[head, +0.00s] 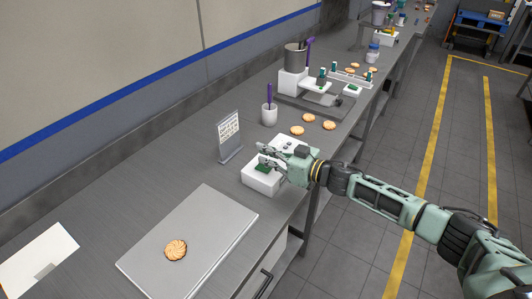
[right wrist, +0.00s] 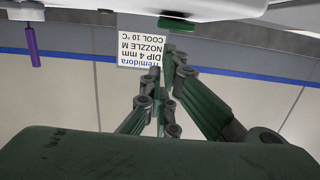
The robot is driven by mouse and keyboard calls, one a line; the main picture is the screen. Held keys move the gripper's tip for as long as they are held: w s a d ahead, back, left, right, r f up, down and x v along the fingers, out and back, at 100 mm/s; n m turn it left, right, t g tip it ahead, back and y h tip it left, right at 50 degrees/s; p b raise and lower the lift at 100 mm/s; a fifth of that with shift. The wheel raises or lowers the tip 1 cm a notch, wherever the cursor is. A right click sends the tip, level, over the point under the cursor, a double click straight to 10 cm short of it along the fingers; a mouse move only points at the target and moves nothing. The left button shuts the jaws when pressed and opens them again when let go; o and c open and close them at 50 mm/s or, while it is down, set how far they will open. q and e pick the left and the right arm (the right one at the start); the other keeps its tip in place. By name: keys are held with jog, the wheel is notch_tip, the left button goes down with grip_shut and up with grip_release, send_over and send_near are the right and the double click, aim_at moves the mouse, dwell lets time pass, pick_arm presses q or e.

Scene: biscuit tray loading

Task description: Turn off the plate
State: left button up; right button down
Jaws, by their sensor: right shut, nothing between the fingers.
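A flat grey metal plate (head: 212,222) lies on the bench at the front, with one ridged biscuit (head: 176,250) on it. A white control box (head: 258,183) stands behind the plate's far right corner, with a green switch (head: 263,168) on top. The switch's position cannot be told. My right gripper (head: 265,154) is over the box, close to the switch, its fingers shut and empty. Contact is unclear. In the right wrist view, its fingers (right wrist: 168,80) point towards a green part (right wrist: 173,50) under the white shape along the top edge. My left gripper is not in view.
A small sign (head: 229,136) stands left of the box. Behind are a white cup (head: 269,115) with a purple tool, loose biscuits (head: 297,131) and a steel-pot machine (head: 295,58). A white sheet (head: 35,262) lies at the left.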

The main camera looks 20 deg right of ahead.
aim_at(271, 169)
notch_tip(271, 169, up, 3)
jog(key=shift+w+r+p, duration=0.1)
jog(key=shift+r+p, duration=0.05)
jog(key=shift+p, duration=1.1)
jog(key=shift+s+d+f+b, duration=0.35)
jog(key=shift+s+d+b, duration=0.2)
jog(key=shift+s+b, duration=0.3)
pick_arm(q)
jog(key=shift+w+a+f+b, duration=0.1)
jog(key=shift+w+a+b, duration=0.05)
jog(key=shift+b, duration=0.9)
pick_arm(e)
jog(key=s+d+r, duration=0.3)
jog(key=s+d, duration=0.1)
jog(key=s, duration=0.1)
jog(key=shift+s+d, duration=0.15)
jog(key=shift+s, duration=0.15)
jog(key=shift+r, duration=0.1)
jog(key=shift+d, duration=0.1)
